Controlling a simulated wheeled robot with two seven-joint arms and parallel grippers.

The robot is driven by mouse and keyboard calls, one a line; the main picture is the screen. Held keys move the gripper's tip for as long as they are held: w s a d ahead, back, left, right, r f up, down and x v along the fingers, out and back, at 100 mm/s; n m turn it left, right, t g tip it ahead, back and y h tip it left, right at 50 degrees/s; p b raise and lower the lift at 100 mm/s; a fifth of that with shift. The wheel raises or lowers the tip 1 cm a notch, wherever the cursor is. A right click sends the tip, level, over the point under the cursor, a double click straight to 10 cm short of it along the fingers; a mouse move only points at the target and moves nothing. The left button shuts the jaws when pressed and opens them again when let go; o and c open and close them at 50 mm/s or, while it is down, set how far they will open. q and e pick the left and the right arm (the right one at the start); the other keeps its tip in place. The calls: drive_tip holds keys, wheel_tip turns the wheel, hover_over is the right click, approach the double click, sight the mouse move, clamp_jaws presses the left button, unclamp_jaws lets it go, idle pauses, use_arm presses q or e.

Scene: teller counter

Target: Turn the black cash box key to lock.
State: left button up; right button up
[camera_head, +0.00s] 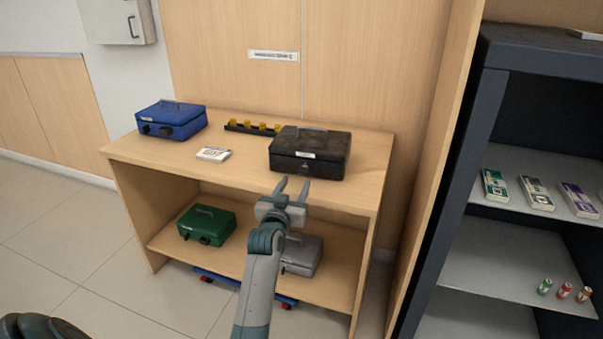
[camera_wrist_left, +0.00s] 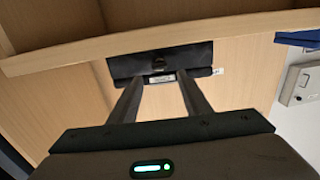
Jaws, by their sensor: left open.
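The black cash box (camera_head: 310,153) sits on the wooden counter top, at its right part, with a grey handle and a white label on its front. The left fingers (camera_wrist_left: 160,88) point toward the box front. My right gripper is not in view.
A blue cash box (camera_head: 171,120), a white card stack (camera_head: 213,154) and a black tray of yellow pieces (camera_head: 253,128) share the counter (camera_head: 240,172). Green (camera_head: 207,225) and grey (camera_head: 302,254) boxes sit on the lower shelf. A dark shelf unit (camera_head: 470,150) stands at right.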

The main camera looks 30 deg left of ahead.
sight(301, 172)
use_arm(q)
drive_tip(key=x, duration=0.5)
drive_tip(key=shift+w+a, duration=0.15)
drive_tip(key=shift+w, duration=0.15)
drive_tip(key=shift+w+a, duration=0.2)
drive_tip(key=shift+w, duration=0.45)
drive_tip(key=shift+w+a, duration=0.1)
drive_tip(key=shift+w, duration=0.1)
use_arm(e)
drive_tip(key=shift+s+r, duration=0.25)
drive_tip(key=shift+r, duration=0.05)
